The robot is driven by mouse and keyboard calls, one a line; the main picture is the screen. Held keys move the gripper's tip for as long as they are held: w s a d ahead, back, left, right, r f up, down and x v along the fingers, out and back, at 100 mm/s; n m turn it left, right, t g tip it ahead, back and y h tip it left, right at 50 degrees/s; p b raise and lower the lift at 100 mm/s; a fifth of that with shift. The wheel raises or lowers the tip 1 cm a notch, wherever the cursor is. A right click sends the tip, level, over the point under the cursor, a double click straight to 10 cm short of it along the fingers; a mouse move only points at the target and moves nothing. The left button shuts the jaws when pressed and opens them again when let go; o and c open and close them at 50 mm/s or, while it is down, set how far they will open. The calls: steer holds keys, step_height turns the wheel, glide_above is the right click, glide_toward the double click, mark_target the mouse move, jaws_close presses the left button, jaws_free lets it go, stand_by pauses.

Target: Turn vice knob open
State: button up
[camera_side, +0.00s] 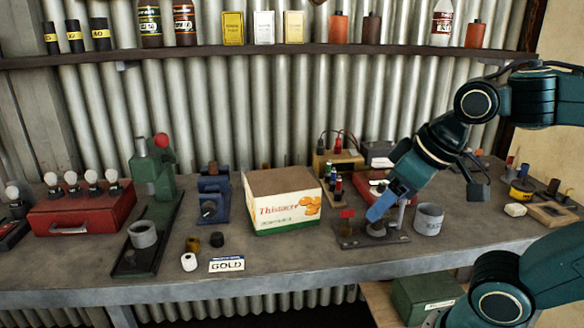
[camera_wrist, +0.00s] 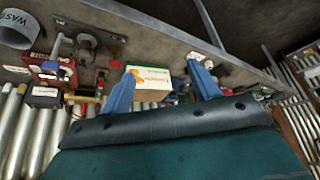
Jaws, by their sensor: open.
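The vice (camera_side: 213,190) is a small blue block on the bench, left of the printed carton, with a round knob (camera_side: 208,208) on its front face. My gripper (camera_side: 373,213) is well to the right of the vice, past the carton, and overlaps a small dark fixture with a red tab in the side view. In the wrist view my gripper (camera_wrist: 162,68) has its two blue fingers wide apart with nothing held between them. The vice is not clear in the wrist view; the right finger covers part of the clutter beside the carton.
The white and green carton (camera_side: 285,200) stands between the vice and my gripper; it also shows in the wrist view (camera_wrist: 152,84). A green press (camera_side: 153,180) stands left of the vice. Small cylinders (camera_side: 217,239) and a GOLD label (camera_side: 227,264) lie in front. A grey cup (camera_side: 428,219) is beside my gripper.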

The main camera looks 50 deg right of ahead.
steer(key=w+m+h, duration=0.2)
steer(key=w+m, duration=0.2)
steer(key=w, duration=0.7)
steer(key=m+t+h, duration=0.5)
steer(key=m+h, duration=0.1)
steer(key=h, duration=0.1)
glide_toward(209, 212)
steer(key=r+v, duration=0.1)
steer(key=v, duration=0.3)
steer(key=shift+f, duration=0.15)
steer(key=shift+d, duration=0.1)
steer(key=x, duration=1.3)
steer(key=shift+w+f, duration=0.2)
steer(key=shift+f, duration=0.2)
steer(key=c, duration=1)
